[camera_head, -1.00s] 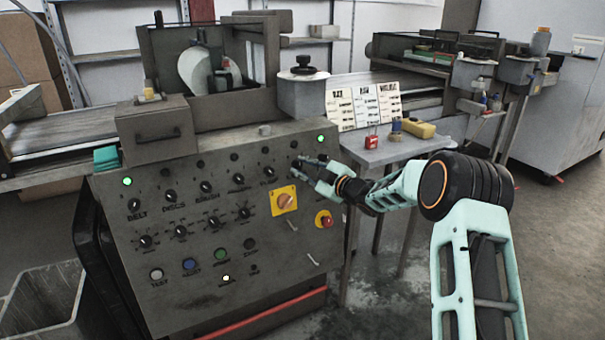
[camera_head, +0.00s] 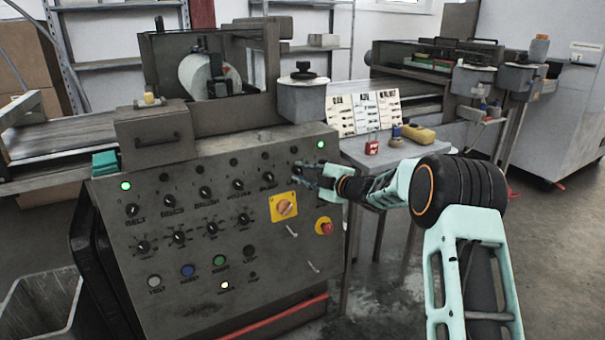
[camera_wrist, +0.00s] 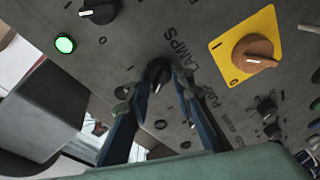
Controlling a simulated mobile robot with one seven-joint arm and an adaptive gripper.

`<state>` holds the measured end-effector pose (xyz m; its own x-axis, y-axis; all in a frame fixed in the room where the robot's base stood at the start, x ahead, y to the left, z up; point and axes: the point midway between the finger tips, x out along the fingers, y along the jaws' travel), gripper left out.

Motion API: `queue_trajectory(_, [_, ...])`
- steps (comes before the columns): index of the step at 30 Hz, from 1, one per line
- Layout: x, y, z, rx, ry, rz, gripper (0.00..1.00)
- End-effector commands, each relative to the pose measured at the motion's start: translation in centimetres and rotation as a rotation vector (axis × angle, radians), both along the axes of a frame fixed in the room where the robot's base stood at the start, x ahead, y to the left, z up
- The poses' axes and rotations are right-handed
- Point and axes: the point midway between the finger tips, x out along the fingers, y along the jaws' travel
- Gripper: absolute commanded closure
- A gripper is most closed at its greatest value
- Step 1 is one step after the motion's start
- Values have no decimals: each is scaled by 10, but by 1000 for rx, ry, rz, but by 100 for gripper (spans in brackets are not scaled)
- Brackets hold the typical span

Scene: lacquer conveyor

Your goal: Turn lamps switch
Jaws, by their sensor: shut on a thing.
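The lamps switch is a black knob (camera_wrist: 158,72) beside the printed word LAMPS on the grey control panel (camera_wrist: 215,100). In the wrist view my gripper (camera_wrist: 155,82) has one finger on each side of this knob and is shut on it. The knob's pointer direction is hard to make out between the fingers. In the head view my gripper (camera_head: 308,172) reaches the upper right part of the panel from the right, and hides most of the knob there.
An orange rotary switch on a yellow plate (camera_head: 284,207) and a red emergency button (camera_head: 324,226) sit just below my gripper. Rows of black knobs lie to its left. A lit green lamp (camera_head: 320,145) is above. A small table (camera_head: 365,155) stands behind my forearm.

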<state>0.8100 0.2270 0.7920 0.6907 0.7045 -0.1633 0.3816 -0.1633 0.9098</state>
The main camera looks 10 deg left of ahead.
Motion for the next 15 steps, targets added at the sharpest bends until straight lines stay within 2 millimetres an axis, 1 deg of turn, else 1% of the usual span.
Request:
queue_trajectory(5, [0,-1,0,-1,0,-2,100])
queue_trajectory(6, [0,-1,0,-1,0,-2,74])
queue_trajectory(9, [0,-1,0,0,0,-1,63])
queue_trajectory(10, [0,-1,0,0,0,-1,61])
queue_trajectory(15, [0,0,0,0,0,0,61])
